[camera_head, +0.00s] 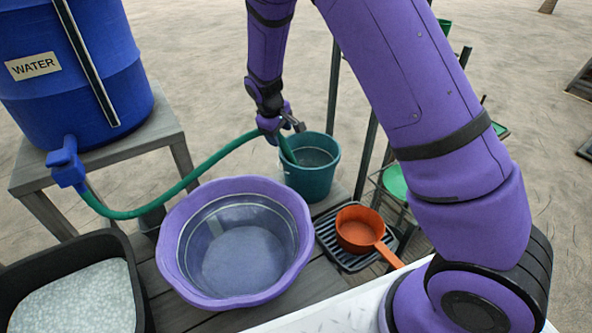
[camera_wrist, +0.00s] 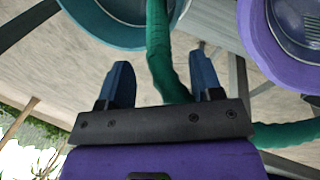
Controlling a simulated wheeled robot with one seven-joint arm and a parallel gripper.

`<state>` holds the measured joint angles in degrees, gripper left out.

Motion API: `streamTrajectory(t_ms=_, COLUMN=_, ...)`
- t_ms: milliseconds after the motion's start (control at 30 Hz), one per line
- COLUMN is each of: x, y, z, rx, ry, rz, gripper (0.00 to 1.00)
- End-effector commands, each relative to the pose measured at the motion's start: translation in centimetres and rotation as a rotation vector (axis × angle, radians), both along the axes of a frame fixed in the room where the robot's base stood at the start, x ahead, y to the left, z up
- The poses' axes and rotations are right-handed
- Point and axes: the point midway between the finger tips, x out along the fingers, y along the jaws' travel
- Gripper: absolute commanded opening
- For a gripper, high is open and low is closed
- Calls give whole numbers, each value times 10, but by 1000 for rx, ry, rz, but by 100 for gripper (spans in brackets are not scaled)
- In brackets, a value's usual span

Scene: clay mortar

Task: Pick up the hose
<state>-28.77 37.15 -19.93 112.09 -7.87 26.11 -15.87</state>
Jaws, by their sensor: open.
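The green hose (camera_head: 190,178) runs from the blue tap on the water barrel, sags, then rises to the right to my gripper (camera_head: 281,126). Its far end hangs into the teal bucket (camera_head: 316,188). In the wrist view my gripper (camera_wrist: 160,72) is open, with two dark blue fingers apart. The hose (camera_wrist: 158,45) passes between them and bends off to the lower right, partly hidden behind the gripper body. I cannot tell whether either finger touches it.
The blue water barrel (camera_head: 75,75) stands on a grey stand (camera_head: 160,135). A purple basin (camera_head: 172,225), an orange pan (camera_head: 358,232) on a dark rack and a black tub (camera_head: 130,270) of pale material stand nearby. Dark posts (camera_head: 334,90) rise right of my gripper.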

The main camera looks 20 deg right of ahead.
Motion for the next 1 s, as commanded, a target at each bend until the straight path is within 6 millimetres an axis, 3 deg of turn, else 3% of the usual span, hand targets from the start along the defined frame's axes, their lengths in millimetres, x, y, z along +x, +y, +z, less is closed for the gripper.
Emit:
streamTrajectory(t_ms=367, x=3, y=-7, z=-25, rx=-1, ry=1, rz=1, gripper=59)
streamTrajectory(t_ms=700, x=9, y=-20, z=-65, rx=-1, ry=1, rz=1, gripper=59)
streamTrajectory(t_ms=933, x=9, y=-21, z=-67, rx=0, ry=-1, rz=1, gripper=59)
streamTrajectory(t_ms=1000, x=9, y=-21, z=-67, rx=0, ry=-1, rz=1, gripper=46)
